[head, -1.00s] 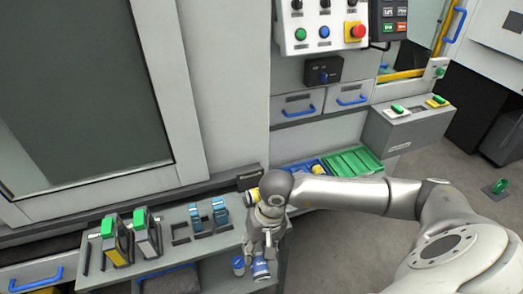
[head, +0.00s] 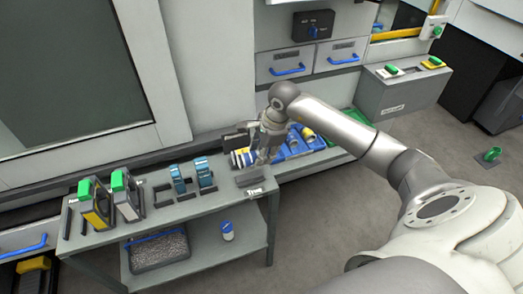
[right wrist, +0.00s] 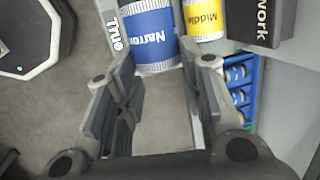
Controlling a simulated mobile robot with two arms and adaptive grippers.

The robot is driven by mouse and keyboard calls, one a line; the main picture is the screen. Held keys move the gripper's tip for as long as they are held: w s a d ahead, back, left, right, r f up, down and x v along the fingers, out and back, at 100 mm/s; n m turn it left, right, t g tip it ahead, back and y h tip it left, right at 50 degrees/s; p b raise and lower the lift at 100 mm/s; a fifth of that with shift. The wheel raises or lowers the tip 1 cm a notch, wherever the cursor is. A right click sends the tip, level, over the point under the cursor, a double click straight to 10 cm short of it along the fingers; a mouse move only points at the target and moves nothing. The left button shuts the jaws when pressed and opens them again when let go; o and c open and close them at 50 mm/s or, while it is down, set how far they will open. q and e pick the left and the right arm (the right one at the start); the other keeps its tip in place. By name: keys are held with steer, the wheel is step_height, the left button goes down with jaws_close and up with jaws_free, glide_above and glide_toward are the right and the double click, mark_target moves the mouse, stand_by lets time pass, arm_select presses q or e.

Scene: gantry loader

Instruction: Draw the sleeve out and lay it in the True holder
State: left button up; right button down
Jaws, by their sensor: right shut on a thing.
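My right gripper (head: 262,158) is over the right end of the bench, by the True holder (head: 249,179), a grey block with the True label on the bench edge. The True label (right wrist: 115,34) shows just left of this sleeve. I cannot tell whether the sleeve touches the holder. A yellow sleeve (right wrist: 205,17) marked Middle lies to its right. Another blue and white sleeve (head: 227,231) stands on the lower shelf. My left gripper is out of view.
A blue tray (head: 290,149) with sleeves lies right of the gripper. Blue stands (head: 205,174) and green-topped gauges (head: 127,197) stand left on the bench. A dark block (right wrist: 262,20) is beside the yellow sleeve.

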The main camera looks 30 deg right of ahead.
step_height(320, 180, down, 6)
steer(key=b, duration=0.3)
steer(key=shift+f+b, duration=0.2)
steer(key=shift+b, duration=0.2)
steer(key=shift+f+b, duration=0.35)
steer(key=shift+f, duration=0.1)
steer(key=c, duration=0.9)
jaws_free()
steer(key=v, duration=1.2)
